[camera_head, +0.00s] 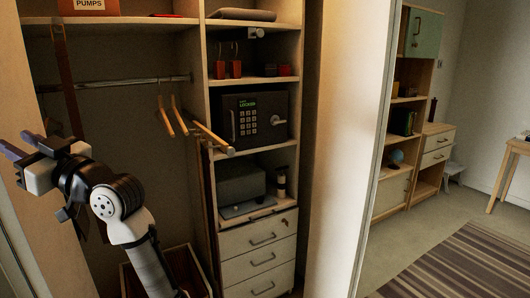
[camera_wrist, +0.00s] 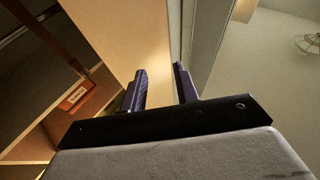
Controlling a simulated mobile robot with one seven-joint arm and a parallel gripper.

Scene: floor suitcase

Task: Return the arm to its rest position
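My arm rises at the left of the head view, in front of the wardrobe. My gripper (camera_head: 20,151) is at the far left edge of that view, held up and pointing left. In the wrist view my gripper (camera_wrist: 158,88) shows two dark fingers standing apart with nothing between them. The gripper is empty and open. Behind the fingers are a pale upright panel and the ceiling. No suitcase shows in either view.
The open wardrobe has a hanging rail (camera_head: 120,82) with wooden hangers (camera_head: 172,115), a safe (camera_head: 255,119) and white drawers (camera_head: 258,262). An orange-red box marked PUMPS (camera_head: 88,6) is on the top shelf. A striped rug (camera_head: 465,262) lies on the open floor at right.

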